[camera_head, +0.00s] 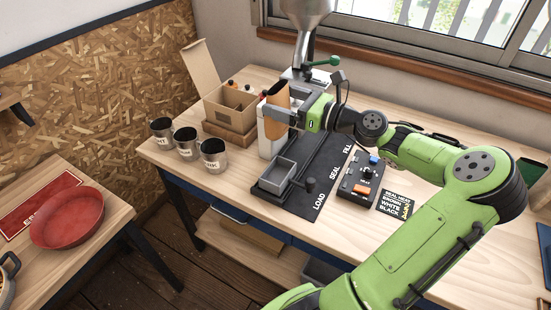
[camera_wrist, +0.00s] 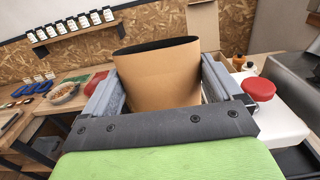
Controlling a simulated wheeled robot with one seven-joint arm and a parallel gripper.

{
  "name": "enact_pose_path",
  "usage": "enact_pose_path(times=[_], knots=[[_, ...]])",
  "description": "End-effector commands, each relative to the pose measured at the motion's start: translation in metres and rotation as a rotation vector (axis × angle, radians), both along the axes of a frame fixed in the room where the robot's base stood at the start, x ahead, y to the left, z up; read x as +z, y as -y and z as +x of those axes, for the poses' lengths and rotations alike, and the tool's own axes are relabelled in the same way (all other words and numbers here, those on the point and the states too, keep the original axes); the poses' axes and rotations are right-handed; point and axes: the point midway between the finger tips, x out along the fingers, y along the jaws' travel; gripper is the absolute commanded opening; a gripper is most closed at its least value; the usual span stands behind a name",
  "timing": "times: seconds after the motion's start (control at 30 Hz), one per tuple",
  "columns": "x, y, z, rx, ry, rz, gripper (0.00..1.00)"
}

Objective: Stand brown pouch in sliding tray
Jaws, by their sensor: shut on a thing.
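The brown pouch (camera_head: 278,94) is held upright in my gripper (camera_head: 283,112), high over the back left of the bench. In the wrist view the pouch (camera_wrist: 158,78) stands between the two grey fingers, and its open mouth shows a dark inside. My gripper (camera_wrist: 160,95) is shut on its sides. The sliding tray (camera_head: 278,176) is a small grey open box at the LOAD end of the black track (camera_head: 318,178), in front of and below the pouch. The tray looks empty.
A white machine with a red knob (camera_wrist: 259,89) stands close beside the pouch. Labelled metal cups (camera_head: 187,143) and an open cardboard box (camera_head: 229,105) are at the left. A control box (camera_head: 358,178) sits right of the track. A metal hopper (camera_head: 305,12) hangs behind.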

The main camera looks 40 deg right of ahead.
Motion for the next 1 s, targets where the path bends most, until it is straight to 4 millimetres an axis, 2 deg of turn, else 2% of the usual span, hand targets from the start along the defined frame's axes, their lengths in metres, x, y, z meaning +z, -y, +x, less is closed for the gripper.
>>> enact_pose_path(times=[0.07,0.3,0.4,0.63,0.8,1.0], knots=[[-0.013,0.000,-0.001,0.000,0.000,0.004,0.50],[-0.091,0.000,-0.001,0.000,0.000,0.009,0.50],[-0.118,0.000,-0.001,0.000,0.000,0.005,0.50],[-0.148,-0.001,-0.001,0.000,0.001,0.003,0.50],[-0.180,-0.001,-0.002,0.000,0.000,0.003,0.50],[-0.180,-0.001,-0.002,-0.001,0.000,0.001,0.50]])
